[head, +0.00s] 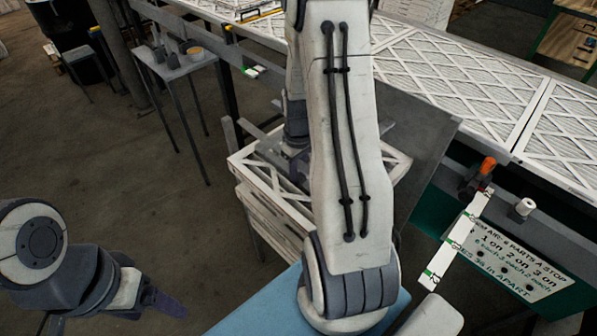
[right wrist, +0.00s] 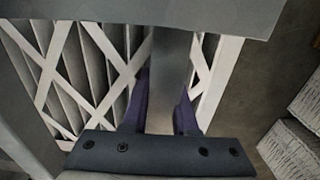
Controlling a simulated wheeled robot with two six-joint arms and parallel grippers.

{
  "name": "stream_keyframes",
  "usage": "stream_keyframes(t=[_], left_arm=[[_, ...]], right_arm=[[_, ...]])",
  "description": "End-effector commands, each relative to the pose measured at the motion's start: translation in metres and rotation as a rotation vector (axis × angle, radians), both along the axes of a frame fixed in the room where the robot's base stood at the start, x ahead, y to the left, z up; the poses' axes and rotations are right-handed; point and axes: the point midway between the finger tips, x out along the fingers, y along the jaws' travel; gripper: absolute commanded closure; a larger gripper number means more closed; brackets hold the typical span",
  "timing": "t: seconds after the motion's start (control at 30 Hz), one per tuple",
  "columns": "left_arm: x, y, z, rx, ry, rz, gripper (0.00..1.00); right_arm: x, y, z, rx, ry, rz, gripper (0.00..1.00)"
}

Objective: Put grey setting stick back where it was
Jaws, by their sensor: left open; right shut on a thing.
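My right gripper (right wrist: 160,108) is shut on a grey bar, which I take to be the grey setting stick (right wrist: 168,75); it runs between the two dark fingers in the right wrist view. The bar meets a wide grey surface at the top of that view; I cannot tell whether they are one piece. White-framed filters (right wrist: 85,70) lie behind the fingers. In the head view my right arm covers the middle, and its gripper is over the filter stack (head: 262,192), mostly hidden. My left gripper (head: 165,300) is open and empty at the lower left, above the floor.
A conveyor with white filters (head: 450,75) runs along the back right. A white stick with green marks (head: 455,240), an orange-handled tool (head: 487,166) and a sign (head: 512,255) are on its near side. A small table (head: 172,72) with cups stands at the back left.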

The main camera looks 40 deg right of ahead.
Motion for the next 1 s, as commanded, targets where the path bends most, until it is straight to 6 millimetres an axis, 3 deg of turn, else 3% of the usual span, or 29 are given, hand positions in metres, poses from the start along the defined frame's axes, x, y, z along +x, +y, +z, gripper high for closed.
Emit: stream_keyframes(t=[0.03, 0.1, 0.37, 0.53, 1.0], left_arm=[[0.000, 0.000, 0.000, 0.000, 0.000, 0.000, 0.24], [0.000, 0.000, 0.000, 0.000, 0.000, 0.000, 0.24], [0.000, 0.000, 0.000, 0.000, 0.000, 0.000, 0.24], [0.000, 0.000, 0.001, 0.000, 0.000, 0.000, 0.24], [0.000, 0.000, -0.002, 0.000, 0.000, 0.000, 0.24]], right_arm=[[0.000, 0.000, -0.001, 0.000, 0.000, 0.000, 0.62], [0.000, 0.000, -0.001, 0.000, 0.000, 0.000, 0.43], [0.000, 0.000, 0.000, 0.000, 0.000, 0.000, 0.43], [0.001, -0.001, 0.011, -0.003, -0.004, 0.000, 0.43], [0.001, 0.000, 0.103, -0.002, -0.004, 0.000, 0.43]])
